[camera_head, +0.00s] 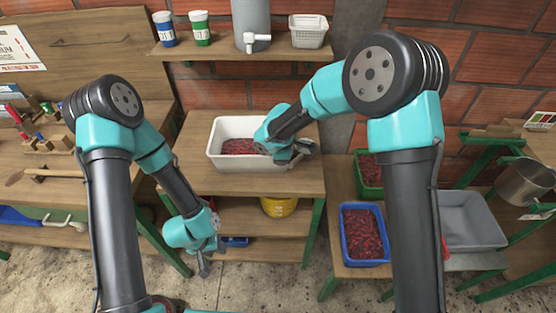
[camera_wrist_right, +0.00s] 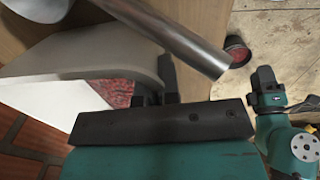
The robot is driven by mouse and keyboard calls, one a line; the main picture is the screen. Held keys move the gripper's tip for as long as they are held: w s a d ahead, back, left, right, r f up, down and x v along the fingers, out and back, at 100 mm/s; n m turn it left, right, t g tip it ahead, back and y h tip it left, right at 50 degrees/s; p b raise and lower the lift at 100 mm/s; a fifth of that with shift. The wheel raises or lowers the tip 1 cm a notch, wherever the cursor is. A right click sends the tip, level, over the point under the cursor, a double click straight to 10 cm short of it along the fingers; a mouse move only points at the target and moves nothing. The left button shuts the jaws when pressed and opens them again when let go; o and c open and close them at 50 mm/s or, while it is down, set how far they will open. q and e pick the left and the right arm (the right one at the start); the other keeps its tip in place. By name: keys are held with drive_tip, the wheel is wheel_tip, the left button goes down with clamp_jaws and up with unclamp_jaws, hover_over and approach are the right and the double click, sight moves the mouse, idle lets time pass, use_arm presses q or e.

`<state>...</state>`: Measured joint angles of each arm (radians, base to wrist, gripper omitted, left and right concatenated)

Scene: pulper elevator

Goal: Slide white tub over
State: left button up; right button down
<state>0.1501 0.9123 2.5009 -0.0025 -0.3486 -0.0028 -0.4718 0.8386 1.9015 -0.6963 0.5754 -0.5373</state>
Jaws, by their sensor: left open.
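The white tub (camera_head: 214,152), with dark red contents, stands on the wooden table (camera_head: 185,176) in the middle of the head view. My right gripper (camera_head: 298,152) is at its right end. In the right wrist view, my right gripper's two dark fingers (camera_wrist_right: 157,92) are close together on either side of the tub's pale wall (camera_wrist_right: 90,62) and look shut on it; the contact itself is partly hidden. My left gripper (camera_head: 204,264) is open and empty, low in front of the table's lower shelf.
A tank with a white tap (camera_head: 257,40) and a small white basket (camera_head: 309,33) are on the shelf above. A yellow bucket (camera_head: 279,207) sits below the table. Blue (camera_head: 365,262) and green (camera_head: 367,189) crates stand right. A metal tube (camera_wrist_right: 165,32) crosses the wrist view.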

drive_tip(key=c, duration=1.3)
unclamp_jaws()
drive_tip(key=shift+o, duration=0.2)
drive_tip(key=shift+r, duration=0.1)
wheel_tip(320, 180, up, 17)
drive_tip(key=s, duration=0.2)
drive_tip(key=f, duration=0.5)
drive_tip(key=w+f, duration=0.1)
drive_tip(key=f, duration=0.4)
drive_tip(key=w+f, duration=0.1)
drive_tip(key=f, duration=0.5)
